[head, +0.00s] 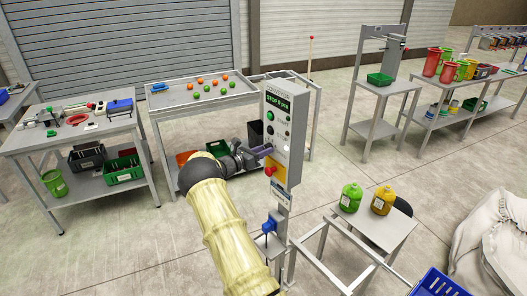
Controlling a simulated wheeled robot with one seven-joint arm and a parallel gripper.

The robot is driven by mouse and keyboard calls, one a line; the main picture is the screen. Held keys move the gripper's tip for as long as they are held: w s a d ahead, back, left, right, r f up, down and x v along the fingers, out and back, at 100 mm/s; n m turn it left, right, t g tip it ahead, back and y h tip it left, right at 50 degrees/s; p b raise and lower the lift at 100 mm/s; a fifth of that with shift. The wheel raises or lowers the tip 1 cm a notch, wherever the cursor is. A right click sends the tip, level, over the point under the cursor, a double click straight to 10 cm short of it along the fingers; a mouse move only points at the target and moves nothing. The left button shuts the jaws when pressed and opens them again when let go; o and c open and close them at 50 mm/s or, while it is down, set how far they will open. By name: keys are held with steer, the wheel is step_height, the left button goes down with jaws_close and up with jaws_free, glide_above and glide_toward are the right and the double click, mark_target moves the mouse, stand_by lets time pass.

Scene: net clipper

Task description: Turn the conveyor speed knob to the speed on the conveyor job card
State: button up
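The grey conveyor control box (297,118) stands on a post in the middle of the head view. Its green display (278,101) seems to read "STOP 9 pcs". A green button (271,115) and a small dark round control (270,129) sit below it; I cannot tell whether the dark one is the speed knob. A red stop button on a yellow plate (274,173) is lower down. A small white card (281,194) hangs under the box; its text is too small to read. My gripper (265,151) is at the box's front face, between the dark control and the stop button. Its fingertips are too small to judge.
A steel stand (385,243) at the right holds a green jug (350,198) and a yellow jug (383,200). A tray table (178,112) with orange and green balls is behind my arm. A workbench (60,137) stands left. Open floor lies at the front left.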

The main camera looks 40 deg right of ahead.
steer(key=shift+c, duration=0.6)
steer(key=shift+a+f, duration=0.1)
steer(key=shift+f+m+b, duration=0.1)
steer(key=shift+m+b, duration=0.2)
steer(key=shift+b, duration=0.45)
steer(key=shift+w+m+b, duration=0.15)
steer(key=shift+m+b, duration=7.45)
steer(key=shift+b, duration=3.65)
steer(key=o, duration=1)
steer(key=shift+r, duration=0.2)
